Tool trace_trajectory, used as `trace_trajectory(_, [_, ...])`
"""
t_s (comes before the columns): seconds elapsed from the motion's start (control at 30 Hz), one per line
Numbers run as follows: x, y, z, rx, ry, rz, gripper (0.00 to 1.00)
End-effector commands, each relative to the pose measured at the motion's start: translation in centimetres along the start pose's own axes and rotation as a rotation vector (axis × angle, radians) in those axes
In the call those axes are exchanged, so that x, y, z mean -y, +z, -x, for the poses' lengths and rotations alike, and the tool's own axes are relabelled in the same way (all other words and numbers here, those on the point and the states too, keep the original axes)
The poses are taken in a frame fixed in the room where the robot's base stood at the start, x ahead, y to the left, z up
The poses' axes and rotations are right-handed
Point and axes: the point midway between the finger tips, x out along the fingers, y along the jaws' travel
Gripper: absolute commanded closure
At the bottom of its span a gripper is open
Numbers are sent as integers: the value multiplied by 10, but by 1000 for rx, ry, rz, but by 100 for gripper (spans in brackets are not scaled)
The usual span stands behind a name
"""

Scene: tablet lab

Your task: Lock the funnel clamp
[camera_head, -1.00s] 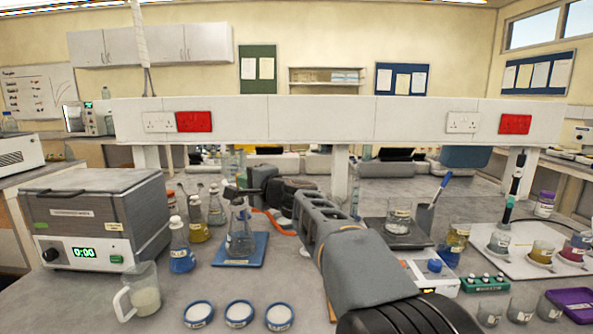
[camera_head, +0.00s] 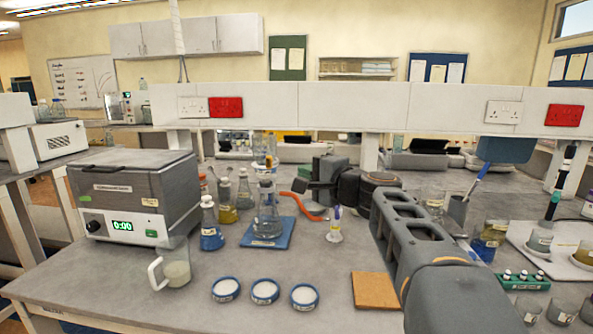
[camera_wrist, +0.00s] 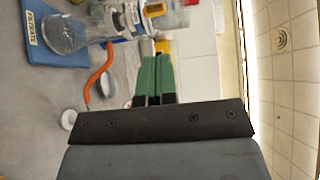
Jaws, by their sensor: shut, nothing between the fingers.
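The clear filtrate flask (camera_head: 267,222) stands upright on a blue mat (camera_head: 284,236), with a funnel (camera_head: 264,178) on top. The flask (camera_wrist: 68,35) lies sideways in the wrist view, at upper left.
An orange hose (camera_head: 309,208) runs right of the flask, below my gripper. A small flask (camera_head: 335,226) stands near it. Blue and amber bottles (camera_head: 211,230) stand left. Three round dishes (camera_head: 265,291) and a cork mat (camera_head: 374,291) lie in front. A grey heating unit (camera_head: 135,195) stands left.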

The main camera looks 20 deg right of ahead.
Motion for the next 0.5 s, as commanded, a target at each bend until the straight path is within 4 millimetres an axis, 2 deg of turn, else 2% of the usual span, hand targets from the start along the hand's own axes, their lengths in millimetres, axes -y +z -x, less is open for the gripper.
trace_trajectory(0.2, [0, 5, 19, 2, -1, 0, 100])
trace_trajectory(0.5, [0, 7, 22, 4, 0, -1, 100])
